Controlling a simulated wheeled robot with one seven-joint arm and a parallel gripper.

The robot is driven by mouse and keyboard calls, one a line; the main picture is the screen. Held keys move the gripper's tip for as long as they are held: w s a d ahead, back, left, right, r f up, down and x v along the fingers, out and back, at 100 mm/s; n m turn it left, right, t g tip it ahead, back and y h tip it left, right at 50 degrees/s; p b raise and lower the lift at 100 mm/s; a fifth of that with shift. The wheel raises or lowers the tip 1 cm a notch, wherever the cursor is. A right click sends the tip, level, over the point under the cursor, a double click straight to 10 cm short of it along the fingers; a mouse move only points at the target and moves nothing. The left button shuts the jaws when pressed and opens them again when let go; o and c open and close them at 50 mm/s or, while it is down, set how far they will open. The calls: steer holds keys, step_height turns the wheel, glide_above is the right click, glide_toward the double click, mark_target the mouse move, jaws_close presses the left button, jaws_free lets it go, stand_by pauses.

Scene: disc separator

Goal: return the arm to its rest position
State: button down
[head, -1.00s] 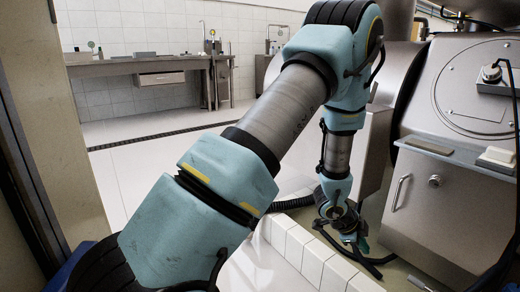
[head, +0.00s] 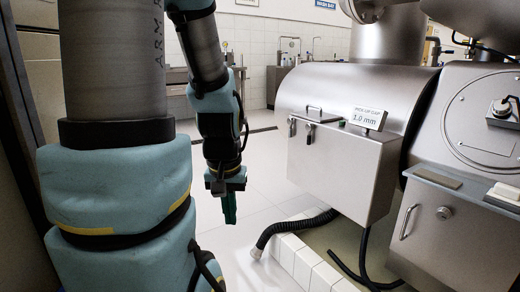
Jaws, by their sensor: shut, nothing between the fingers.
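My arm rises along the left of the head view and bends over at the top, with its forearm hanging down. My gripper (head: 229,206) points downward at the end of it, over the pale floor and left of the steel separator. It is shut, with its green fingers together and nothing held. It is apart from the machine and from the tiled kerb.
The steel separator (head: 302,160) bears a sign (head: 368,118) reading 1.0 mm. A ribbed black hose (head: 290,228) lies over the white tiled kerb (head: 300,262). A panelled steel housing (head: 470,130) stands at right. Open floor (head: 262,185) lies between arm and machine.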

step_height(320, 180, up, 36)
steer(key=p, duration=3.5)
steer(key=shift+r, duration=0.2)
